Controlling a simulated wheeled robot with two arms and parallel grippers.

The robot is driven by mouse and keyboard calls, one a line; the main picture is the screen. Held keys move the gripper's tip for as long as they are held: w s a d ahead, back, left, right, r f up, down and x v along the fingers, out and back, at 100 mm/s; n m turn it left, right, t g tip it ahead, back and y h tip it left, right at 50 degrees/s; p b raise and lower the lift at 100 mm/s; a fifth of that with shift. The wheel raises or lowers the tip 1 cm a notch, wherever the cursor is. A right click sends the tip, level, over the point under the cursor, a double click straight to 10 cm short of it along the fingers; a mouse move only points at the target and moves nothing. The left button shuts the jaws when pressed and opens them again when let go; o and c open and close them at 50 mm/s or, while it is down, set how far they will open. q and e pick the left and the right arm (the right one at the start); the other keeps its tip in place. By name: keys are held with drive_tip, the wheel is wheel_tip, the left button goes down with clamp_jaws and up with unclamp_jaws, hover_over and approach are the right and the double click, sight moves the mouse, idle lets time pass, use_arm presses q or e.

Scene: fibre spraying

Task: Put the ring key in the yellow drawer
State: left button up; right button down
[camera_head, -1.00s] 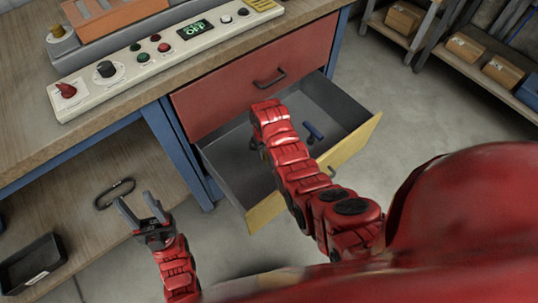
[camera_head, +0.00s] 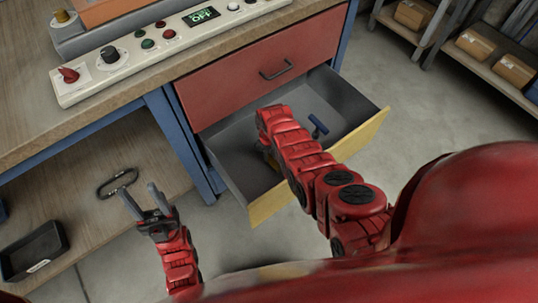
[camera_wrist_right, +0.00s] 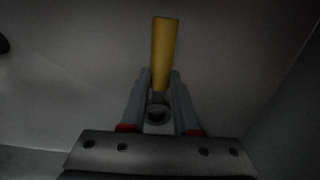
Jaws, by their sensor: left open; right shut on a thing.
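The yellow drawer (camera_head: 272,204) is pulled open under the red drawer. My right arm reaches over its front, and the right gripper (camera_wrist_right: 158,105) is down inside it, mostly hidden by the arm in the head view. In the right wrist view it is shut on a tool with a yellow handle (camera_wrist_right: 165,50) and a dark ring between the fingers, which I take as the ring key. The grey drawer interior surrounds it; whether the tool touches the bottom I cannot tell. My left gripper (camera_head: 146,202) is open and empty beside the lower shelf.
A blue-handled tool (camera_head: 318,126) lies in the drawer, right of my right arm. A dark carabiner (camera_head: 117,184) and a black tray (camera_head: 34,250) are on the lower shelf. The red drawer (camera_head: 255,70) is shut. Shelves with boxes (camera_head: 475,46) stand at the right.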

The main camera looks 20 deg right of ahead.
sight(269, 156)
drive_tip(key=shift+f, duration=0.2)
drive_tip(key=c, duration=0.7)
unclamp_jaws()
drive_tip(key=shift+r, duration=0.1)
drive_tip(key=shift+o, duration=0.2)
drive_tip(key=shift+w+r, duration=0.1)
drive_tip(key=shift+r, duration=0.6)
wheel_tip(269, 156, up, 11)
drive_tip(key=p, duration=0.2)
